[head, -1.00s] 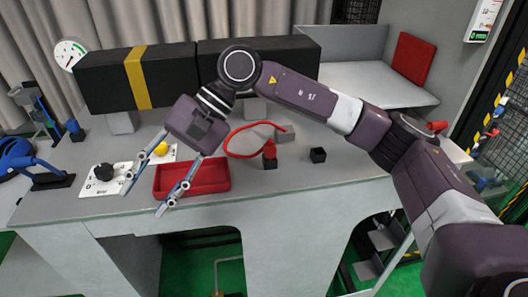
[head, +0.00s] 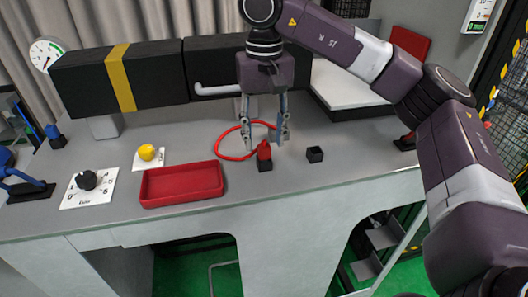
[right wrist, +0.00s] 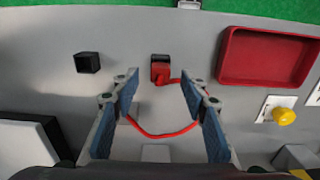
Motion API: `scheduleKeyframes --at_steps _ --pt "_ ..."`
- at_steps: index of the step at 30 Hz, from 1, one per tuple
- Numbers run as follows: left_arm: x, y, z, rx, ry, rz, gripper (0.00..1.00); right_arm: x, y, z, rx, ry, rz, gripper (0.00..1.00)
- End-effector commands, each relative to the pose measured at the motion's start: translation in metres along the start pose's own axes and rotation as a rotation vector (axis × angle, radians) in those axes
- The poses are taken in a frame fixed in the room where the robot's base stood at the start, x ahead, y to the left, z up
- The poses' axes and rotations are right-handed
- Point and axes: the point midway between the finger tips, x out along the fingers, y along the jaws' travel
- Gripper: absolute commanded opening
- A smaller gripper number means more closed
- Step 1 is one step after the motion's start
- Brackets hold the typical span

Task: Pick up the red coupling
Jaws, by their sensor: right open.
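The red coupling (head: 264,150) is a small red piece seated in a black square holder (head: 265,166) on the grey bench. It also shows in the right wrist view (right wrist: 164,67), with a red hose (right wrist: 160,135) running from it. My right gripper (head: 266,143) points down, open and empty, at the coupling. In the right wrist view its fingers (right wrist: 158,82) are spread, with the coupling ahead of the tips, roughly centred between them. The hose curves through the space between the fingers. My left gripper is not in view.
An empty black square holder (head: 315,154) stands right of the coupling. A red tray (head: 182,184), a yellow knob (head: 147,152) and a black dial on a white plate (head: 88,180) lie to the left. A long black box with a yellow band (head: 120,78) stands behind.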

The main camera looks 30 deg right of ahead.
Motion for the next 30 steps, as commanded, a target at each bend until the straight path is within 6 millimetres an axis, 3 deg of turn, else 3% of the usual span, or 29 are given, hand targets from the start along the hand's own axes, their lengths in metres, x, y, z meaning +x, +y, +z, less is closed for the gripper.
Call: scheduleKeyframes --at_steps 1,6,14,24,30 --pt "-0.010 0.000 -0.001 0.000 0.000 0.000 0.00 0.004 0.001 0.000 0.000 -0.004 0.003 0.41" --pt "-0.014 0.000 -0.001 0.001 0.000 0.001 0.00 0.027 0.000 0.000 0.001 -0.001 0.001 0.41" --pt "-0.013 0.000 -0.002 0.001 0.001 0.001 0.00 0.033 0.000 0.000 0.001 -0.001 -0.001 0.41" --pt "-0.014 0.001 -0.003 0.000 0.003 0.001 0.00 0.032 0.000 0.000 0.001 0.000 -0.001 0.06" --pt "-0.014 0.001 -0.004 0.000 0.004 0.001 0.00 0.032 0.000 0.000 0.001 0.000 -0.001 0.06"
